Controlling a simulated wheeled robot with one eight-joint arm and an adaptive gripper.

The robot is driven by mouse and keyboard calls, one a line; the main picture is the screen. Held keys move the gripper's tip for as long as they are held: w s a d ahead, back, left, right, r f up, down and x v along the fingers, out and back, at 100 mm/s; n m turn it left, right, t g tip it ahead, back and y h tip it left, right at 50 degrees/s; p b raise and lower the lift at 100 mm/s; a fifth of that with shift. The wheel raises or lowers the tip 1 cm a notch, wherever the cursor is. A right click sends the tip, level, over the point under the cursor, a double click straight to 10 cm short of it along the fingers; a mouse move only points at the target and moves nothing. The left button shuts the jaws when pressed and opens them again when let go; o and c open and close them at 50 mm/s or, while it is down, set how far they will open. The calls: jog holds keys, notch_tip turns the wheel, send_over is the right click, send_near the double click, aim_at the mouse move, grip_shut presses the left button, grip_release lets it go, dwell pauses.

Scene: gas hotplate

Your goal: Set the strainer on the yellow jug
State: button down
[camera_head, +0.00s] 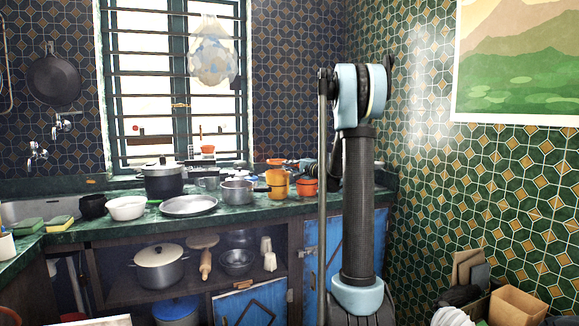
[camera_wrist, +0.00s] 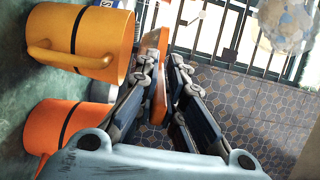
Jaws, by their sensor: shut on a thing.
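The yellow jug (camera_head: 277,184) stands on the counter near its right end. It also shows large and sideways in the wrist view (camera_wrist: 90,35), with its handle toward the camera. The orange strainer (camera_wrist: 157,85) is seen nearly edge-on between my gripper's fingers (camera_wrist: 165,66), which are shut on it. It is held just beyond the jug's open rim, with a narrow gap showing. In the head view the strainer (camera_head: 276,161) appears right above the yellow jug, and my gripper (camera_head: 291,163) comes in from the right. The strainer's underside is hidden.
An orange jug (camera_head: 307,187) stands close to the right of the yellow jug. A saucepan (camera_head: 238,191) is close on the left. A metal tray (camera_head: 188,205), a white bowl (camera_head: 127,208) and a lidded pot (camera_head: 163,181) stand farther left. The barred window is behind.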

jog(key=shift+f, duration=1.75)
jog(key=shift+f, duration=0.45)
jog(key=c, duration=1.6)
grip_release()
jog(key=shift+f, duration=0.1)
